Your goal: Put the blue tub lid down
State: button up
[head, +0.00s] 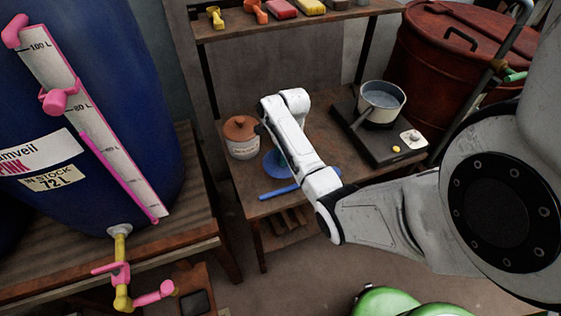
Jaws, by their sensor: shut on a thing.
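The blue tub lid (275,165) is a round blue disc at the left part of the low wooden table, beside the white jar. My white arm reaches in from the right and covers part of the lid. My gripper (266,136) is small and dark at the arm's far end, just above the lid. It is shut on the lid, but its fingertips are mostly hidden. I cannot tell whether the lid touches the table top.
A white jar (242,148) with a brown lid stands left of the blue lid. A blue stick (279,191) lies near the front edge. A pot (381,104) sits on a dark hotplate (384,147) at right. A shelf (240,29) runs above. A blue barrel (148,130) stands left.

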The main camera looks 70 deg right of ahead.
jog(key=shift+w+d+f, duration=0.25)
jog(key=shift+w+f, duration=0.05)
jog(key=shift+f, duration=0.15)
jog(key=shift+w+f, duration=0.1)
jog(key=shift+f, duration=1.6)
jog(key=shift+f+b, duration=0.15)
jog(key=shift+b, duration=0.15)
jog(key=o, duration=1)
